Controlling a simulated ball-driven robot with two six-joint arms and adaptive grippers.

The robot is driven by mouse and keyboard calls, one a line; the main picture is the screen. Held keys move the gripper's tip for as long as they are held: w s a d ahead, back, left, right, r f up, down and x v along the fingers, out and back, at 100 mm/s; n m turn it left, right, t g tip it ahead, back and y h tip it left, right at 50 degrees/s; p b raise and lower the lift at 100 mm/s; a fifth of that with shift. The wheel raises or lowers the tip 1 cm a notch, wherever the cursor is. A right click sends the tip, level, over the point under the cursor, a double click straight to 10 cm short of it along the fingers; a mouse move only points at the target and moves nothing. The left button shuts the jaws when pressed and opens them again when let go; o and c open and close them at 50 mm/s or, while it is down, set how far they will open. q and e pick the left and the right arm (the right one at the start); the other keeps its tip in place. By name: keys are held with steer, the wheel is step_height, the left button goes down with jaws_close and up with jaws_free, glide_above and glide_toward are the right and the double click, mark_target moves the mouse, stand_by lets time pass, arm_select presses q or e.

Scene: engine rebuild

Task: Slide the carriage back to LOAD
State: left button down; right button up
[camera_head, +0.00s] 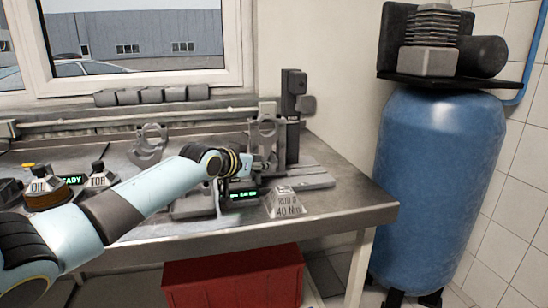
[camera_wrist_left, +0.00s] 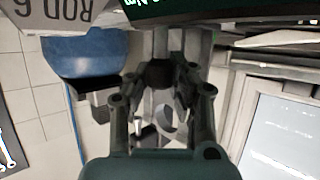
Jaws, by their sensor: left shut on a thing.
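My left arm reaches across the bench from the left, and its gripper (camera_head: 258,166) is at the station at the bench's right end. No LOAD marking is readable. My right gripper is not in view.
A "ROD 6 40 Nm" sign (camera_head: 285,204) stands at the bench front beside a small green-lit display (camera_head: 243,194). A blue tank (camera_head: 430,180) is beyond the bench's right edge.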

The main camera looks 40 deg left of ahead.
arm_select(q)
steer(key=shift+s+a+p, duration=0.4)
steer(key=shift+s+a, duration=0.65)
steer(key=shift+s, duration=0.1)
steer(key=shift+f, duration=0.1)
steer(key=c, duration=1.6)
jaws_free()
steer(key=o, duration=0.5)
steer(key=shift+s+a, duration=0.15)
steer(key=shift+s, duration=0.05)
steer(key=v, duration=1.2)
